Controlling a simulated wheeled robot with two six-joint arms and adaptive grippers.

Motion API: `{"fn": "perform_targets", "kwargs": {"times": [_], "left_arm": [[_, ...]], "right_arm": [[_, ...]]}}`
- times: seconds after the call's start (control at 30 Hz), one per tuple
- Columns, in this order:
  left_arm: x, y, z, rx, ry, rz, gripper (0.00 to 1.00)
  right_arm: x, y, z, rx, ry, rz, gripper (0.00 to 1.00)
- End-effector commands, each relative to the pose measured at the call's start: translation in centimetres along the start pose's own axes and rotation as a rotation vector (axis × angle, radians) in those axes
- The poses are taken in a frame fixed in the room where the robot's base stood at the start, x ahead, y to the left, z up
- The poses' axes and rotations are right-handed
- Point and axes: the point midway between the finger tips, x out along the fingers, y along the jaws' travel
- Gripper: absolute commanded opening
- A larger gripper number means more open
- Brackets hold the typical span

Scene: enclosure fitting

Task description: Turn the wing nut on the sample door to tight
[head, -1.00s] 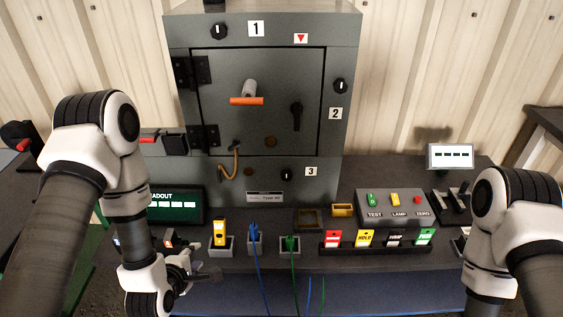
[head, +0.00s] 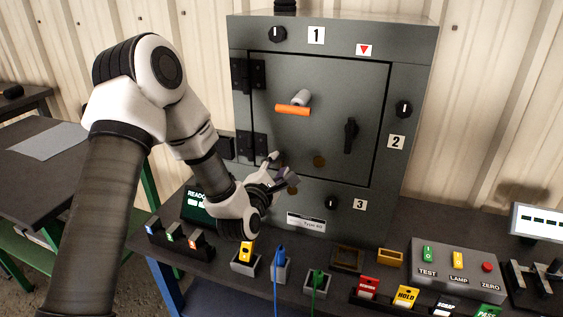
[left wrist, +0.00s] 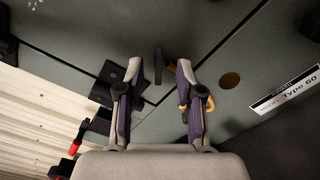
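The sample door (head: 345,90) is a grey panel in the enclosure's front, and it looks closed. It carries an orange crossbar on a pale stud (head: 293,109) and a dark upright lever (head: 350,135). I cannot tell for sure which fitting is the wing nut. My left gripper (head: 281,167) is at the door's lower left corner, below the crossbar. In the left wrist view, its fingers (left wrist: 158,85) are apart with nothing gripped. A small dark fitting (left wrist: 158,65) shows beyond and between the fingertips. My right gripper is out of view.
Hinges (head: 252,146) line the door's left side. The space before the door's upper right is clear.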

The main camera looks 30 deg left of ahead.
Motion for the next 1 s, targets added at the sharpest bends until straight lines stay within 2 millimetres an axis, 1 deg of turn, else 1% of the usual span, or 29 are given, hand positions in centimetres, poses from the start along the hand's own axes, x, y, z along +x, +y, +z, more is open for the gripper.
{"fn": "perform_targets", "kwargs": {"times": [0.03, 0.1, 0.17, 0.4, 0.43, 0.47, 0.5, 0.53, 0.83, 1.0], "left_arm": [[0.9, 0.1, 0.1, 0.001, -0.001, 0.001, 0.37], [1.8, 0.0, 0.0, 0.001, 0.000, 0.000, 0.37], [2.2, 0.0, 0.0, 0.001, 0.000, 0.000, 0.37], [2.5, -0.1, 0.0, 0.000, 0.001, -0.002, 0.37], [2.5, -0.1, 0.0, 0.000, 0.001, -0.002, 0.30], [2.5, -0.1, 0.0, 0.000, 0.001, -0.002, 0.19], [2.5, -0.1, 0.0, 0.000, 0.001, -0.002, 0.05], [2.5, -0.1, 0.0, 0.000, 0.001, -0.002, 0.00], [2.5, -0.1, 0.0, 0.006, 0.001, -0.002, 0.00], [2.5, -0.1, -0.1, 0.039, 0.001, -0.002, 0.00]], "right_arm": [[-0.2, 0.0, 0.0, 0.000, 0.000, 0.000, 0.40], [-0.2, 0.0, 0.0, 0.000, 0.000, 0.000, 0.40], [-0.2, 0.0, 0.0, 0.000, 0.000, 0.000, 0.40], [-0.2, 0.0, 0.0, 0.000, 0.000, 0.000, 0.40], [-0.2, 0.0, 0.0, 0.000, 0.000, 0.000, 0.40], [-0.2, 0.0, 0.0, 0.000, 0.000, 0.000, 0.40], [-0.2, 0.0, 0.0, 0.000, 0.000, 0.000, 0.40], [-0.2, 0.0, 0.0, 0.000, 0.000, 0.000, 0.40], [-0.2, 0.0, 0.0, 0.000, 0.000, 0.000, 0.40], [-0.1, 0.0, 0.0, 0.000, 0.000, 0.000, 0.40]]}}
